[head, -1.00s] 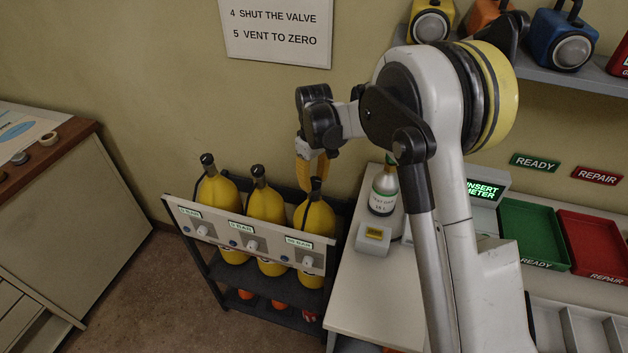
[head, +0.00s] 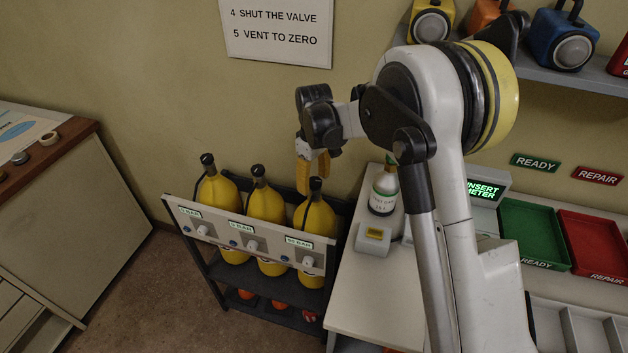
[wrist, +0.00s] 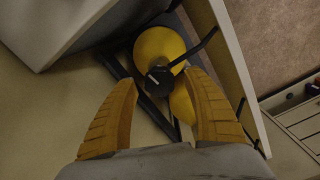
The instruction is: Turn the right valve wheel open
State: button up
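The right valve wheel (head: 316,184) is a small black knob on top of the right yellow cylinder (head: 315,222) in the rack. In the wrist view the black wheel (wrist: 158,82), with a pale mark on it, lies beyond and between my fingertips. My gripper (head: 313,172) has yellow fingers pointing down just above this wheel. In the wrist view my gripper (wrist: 160,80) is open, with clear gaps on both sides of the wheel. I see no contact. A black hose runs from the wheel's neck.
The middle cylinder (head: 266,206) and left cylinder (head: 217,192) stand to the left, behind a pale gauge panel (head: 270,253) with small displays. A bench (head: 370,300) with a labelled bottle (head: 383,195) is close on the right. The wall is behind.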

aim_at(314, 180)
notch_tip(314, 180, up, 12)
dwell(0.6)
jog(key=s+d+r+m+t, duration=0.2)
jog(key=s+d+r, duration=0.3)
jog(key=s+r, duration=0.15)
jog(key=s+d+f+m+t+b, duration=0.1)
jog(key=s+d+m, duration=0.1)
jog(key=s, duration=0.5)
jog(key=s+d+f+m+t+b, duration=0.1)
jog(key=s+d+f+m+t, duration=0.1)
jog(key=s, duration=0.6)
jog(key=s+d+f+m+t+b, duration=0.1)
jog(key=s+d+m+t, duration=0.1)
jog(key=s, duration=0.5)
jog(key=shift+s+d+f+m, duration=0.3)
jog(key=shift+d+m, duration=0.2)
jog(key=shift+d, duration=0.6)
